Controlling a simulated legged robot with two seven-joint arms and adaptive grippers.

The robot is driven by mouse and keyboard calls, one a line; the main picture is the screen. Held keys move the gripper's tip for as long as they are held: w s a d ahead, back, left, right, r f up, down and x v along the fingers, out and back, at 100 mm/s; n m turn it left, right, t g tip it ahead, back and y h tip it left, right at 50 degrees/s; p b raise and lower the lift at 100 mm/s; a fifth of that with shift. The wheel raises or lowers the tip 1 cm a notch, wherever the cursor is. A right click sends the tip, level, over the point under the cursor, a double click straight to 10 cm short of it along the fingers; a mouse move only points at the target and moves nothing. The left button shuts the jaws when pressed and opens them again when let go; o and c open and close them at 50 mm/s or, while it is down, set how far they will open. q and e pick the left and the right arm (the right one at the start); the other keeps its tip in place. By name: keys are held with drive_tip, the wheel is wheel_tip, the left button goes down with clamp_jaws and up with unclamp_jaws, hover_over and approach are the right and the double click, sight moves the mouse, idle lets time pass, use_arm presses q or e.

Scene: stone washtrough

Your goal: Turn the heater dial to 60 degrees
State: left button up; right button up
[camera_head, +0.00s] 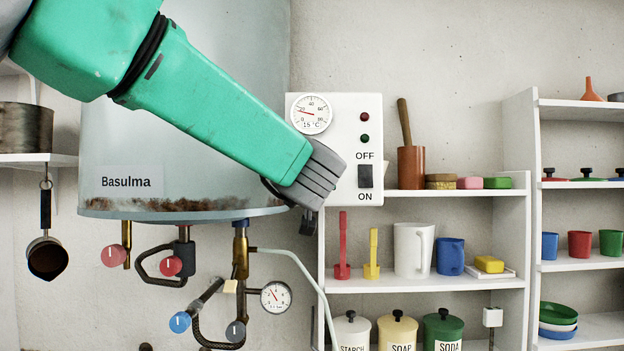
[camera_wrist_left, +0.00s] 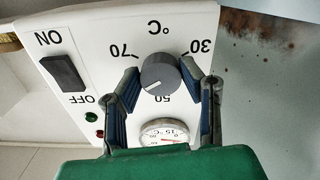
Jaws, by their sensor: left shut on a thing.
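The heater dial (camera_wrist_left: 160,72) is a round grey knob on the white control panel (camera_head: 345,112), with 30, 50 and 70 printed around it. In the left wrist view the panel appears upside down. My left gripper (camera_head: 306,198) is shut on the dial, one finger on each side. In the head view the gripper and green arm hide the dial. The thermometer (camera_head: 311,114) above it has a red needle and reads 15 °C. My right gripper is not in view.
A black OFF/ON switch (camera_head: 365,176) and red and green lamps are on the panel beside the dial. The Basulma boiler (camera_head: 125,182) stands left, with valves and pipes below. Shelves (camera_head: 430,285) with cups and tins stand close on the right.

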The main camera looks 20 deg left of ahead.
use_arm(q)
drive_tip(key=shift+r, duration=0.35)
drive_tip(key=o, duration=1.1)
drive_tip(key=shift+o, duration=0.2)
drive_tip(key=shift+f, duration=0.2)
drive_tip(key=shift+d, duration=0.1)
drive_tip(key=shift+s, duration=0.1)
drive_tip(key=v, duration=1.1)
drive_tip(key=shift+s, duration=0.3)
drive_tip(key=shift+d+r, duration=0.1)
